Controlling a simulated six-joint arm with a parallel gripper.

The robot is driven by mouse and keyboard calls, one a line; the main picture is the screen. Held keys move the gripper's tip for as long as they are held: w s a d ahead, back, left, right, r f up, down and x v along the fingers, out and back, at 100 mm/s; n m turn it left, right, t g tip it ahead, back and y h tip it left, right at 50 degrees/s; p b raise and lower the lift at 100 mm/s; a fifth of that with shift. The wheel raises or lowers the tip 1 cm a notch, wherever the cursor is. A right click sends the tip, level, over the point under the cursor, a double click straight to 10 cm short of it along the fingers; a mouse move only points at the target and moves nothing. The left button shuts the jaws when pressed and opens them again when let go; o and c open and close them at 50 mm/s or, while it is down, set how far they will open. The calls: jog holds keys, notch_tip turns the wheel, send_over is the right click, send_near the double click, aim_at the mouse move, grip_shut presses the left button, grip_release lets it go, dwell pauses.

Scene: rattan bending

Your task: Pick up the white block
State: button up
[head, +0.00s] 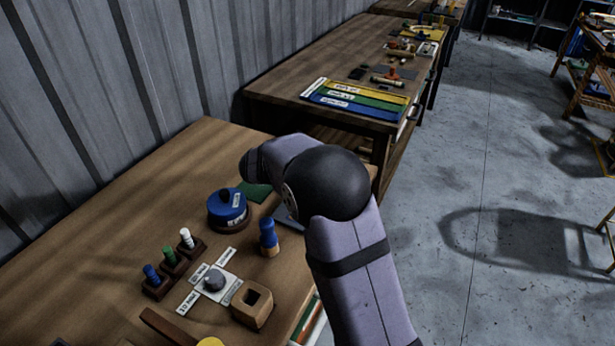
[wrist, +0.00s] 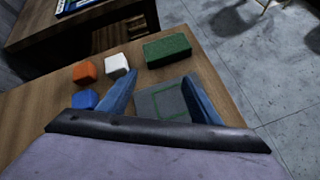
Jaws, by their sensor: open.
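The white block (wrist: 117,65) sits on the wooden table in the wrist view, between an orange block (wrist: 84,72) and a long green block (wrist: 167,49). My gripper (wrist: 160,88) is open and empty, its two blue fingers spread apart. The left fingertip is just below and to the right of the white block, apart from it in the picture; the height between them cannot be told. In the head view my arm hides the white block and the gripper.
A blue block (wrist: 84,99) lies below the orange one. A grey mat with a green outline (wrist: 160,103) lies under the fingers. In the head view a round blue container (head: 228,209), a blue-topped peg (head: 268,236) and a hollow wooden block (head: 252,304) stand on the table.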

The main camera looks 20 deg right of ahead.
jog(key=w+n+t+b, duration=0.1)
jog(key=w, duration=0.1)
jog(key=w+a+f+n+t+b, duration=0.1)
jog(key=w+n, duration=0.1)
jog(key=w, duration=0.1)
jog(key=w+a+f+n+t+h+b, duration=0.1)
jog(key=w+n, duration=0.1)
jog(key=w, duration=0.1)
jog(key=shift+w+a, duration=0.1)
jog(key=shift+w, duration=0.05)
jog(key=shift+w+a+r+n+b, duration=0.1)
jog(key=shift+w+a+n+b, duration=0.05)
jog(key=shift+w+n+b, duration=0.25)
jog(key=shift+p+x, duration=1.05)
jog(key=shift+x, duration=2.65)
jog(key=c, duration=1.1)
notch_tip(320, 180, up, 18)
jog(key=shift+r+p, duration=0.1)
jog(key=shift+p, duration=0.5)
